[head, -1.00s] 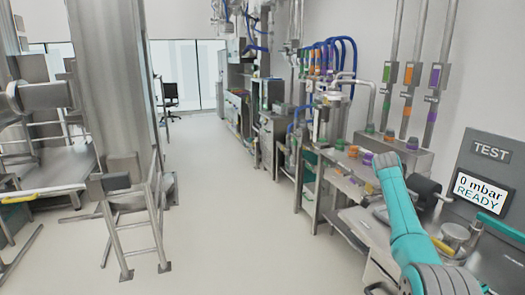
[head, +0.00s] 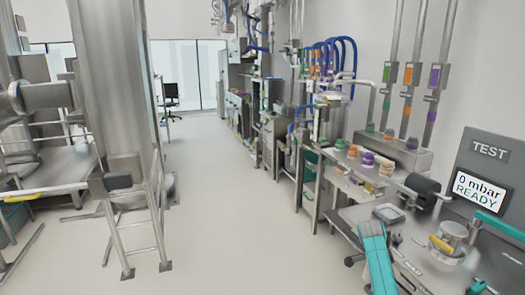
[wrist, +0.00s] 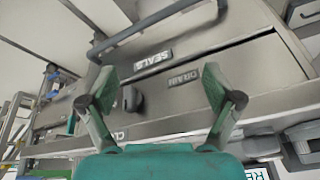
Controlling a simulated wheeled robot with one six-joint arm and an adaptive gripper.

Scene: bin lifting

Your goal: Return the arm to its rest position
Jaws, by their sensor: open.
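My gripper (wrist: 163,100) shows in the wrist view with its two fingers spread wide apart and nothing between them. Beyond the fingers is a grey metal front with labels reading SEALS and DRAIN. In the head view my teal arm is low at the bottom right, in front of the workbench (head: 345,216). The gripper itself cannot be made out clearly there.
A test panel (head: 480,186) reading "0 mbar READY" stands at the right. A round metal pot (head: 452,233) and a small grey tray-like item (head: 388,213) are on the bench. A metal step frame (head: 135,220) stands left. The floor aisle (head: 225,200) is clear.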

